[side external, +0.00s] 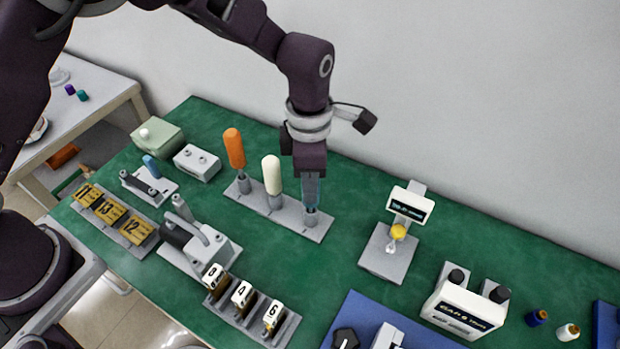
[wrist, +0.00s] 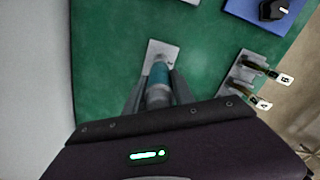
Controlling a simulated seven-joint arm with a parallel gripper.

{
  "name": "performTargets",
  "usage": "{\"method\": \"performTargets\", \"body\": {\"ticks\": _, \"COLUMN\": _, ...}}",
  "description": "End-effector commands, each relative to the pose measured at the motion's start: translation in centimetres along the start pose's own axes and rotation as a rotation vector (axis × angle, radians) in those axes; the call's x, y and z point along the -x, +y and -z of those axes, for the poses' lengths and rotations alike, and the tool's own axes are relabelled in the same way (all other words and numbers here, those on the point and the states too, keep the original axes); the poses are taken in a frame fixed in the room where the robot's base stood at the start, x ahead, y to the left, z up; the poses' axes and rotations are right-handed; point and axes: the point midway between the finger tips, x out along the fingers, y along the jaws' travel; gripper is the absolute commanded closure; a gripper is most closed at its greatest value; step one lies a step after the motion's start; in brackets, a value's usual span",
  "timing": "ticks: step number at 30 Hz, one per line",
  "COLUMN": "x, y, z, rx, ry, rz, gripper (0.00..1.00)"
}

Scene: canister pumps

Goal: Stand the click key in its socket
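The click key, with a teal handle, shows in the wrist view (wrist: 159,72) between the two fingers of my gripper (wrist: 158,85), which appear closed on its sides. In the side view my gripper (side external: 311,185) points straight down over the right end of the grey rack (side external: 290,216). The key (side external: 311,200) stands upright there, its lower end at the grey socket collar (side external: 311,218). My fingers hide much of the handle, and I cannot tell how deep it sits.
An orange handle (side external: 234,148) and a cream handle (side external: 272,174) stand in the rack's other sockets, left of my gripper. A grey stand with a display (side external: 408,207) is to the right. Number-tag racks (side external: 252,318) lie in front.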

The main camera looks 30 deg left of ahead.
Motion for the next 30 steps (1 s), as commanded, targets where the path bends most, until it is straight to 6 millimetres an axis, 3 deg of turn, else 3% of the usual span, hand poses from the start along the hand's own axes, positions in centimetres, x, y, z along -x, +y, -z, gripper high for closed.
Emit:
{"method": "performTargets", "body": {"ticks": 1, "x": 0.0, "y": 0.0, "z": 0.0, "rx": 0.000, "ry": 0.000, "rz": 0.000, "gripper": 0.58}}
{"method": "performTargets", "body": {"ticks": 3, "x": 0.0, "y": 0.0, "z": 0.0, "rx": 0.000, "ry": 0.000, "rz": 0.000, "gripper": 0.48}}
{"method": "performTargets", "body": {"ticks": 11, "x": 0.1, "y": 0.0, "z": 0.0, "rx": 0.000, "ry": 0.000, "rz": 0.000, "gripper": 0.48}}
{"method": "performTargets", "body": {"ticks": 14, "x": 1.2, "y": 0.0, "z": -0.1, "rx": -0.002, "ry": -0.002, "rz": -0.002, "gripper": 0.48}}
{"method": "performTargets", "body": {"ticks": 21, "x": 6.0, "y": 0.0, "z": -0.1, "rx": -0.002, "ry": -0.003, "rz": -0.002, "gripper": 0.48}}
{"method": "performTargets", "body": {"ticks": 30, "x": 7.1, "y": 0.0, "z": 0.0, "rx": 0.000, "ry": 0.000, "rz": 0.000, "gripper": 0.48}}
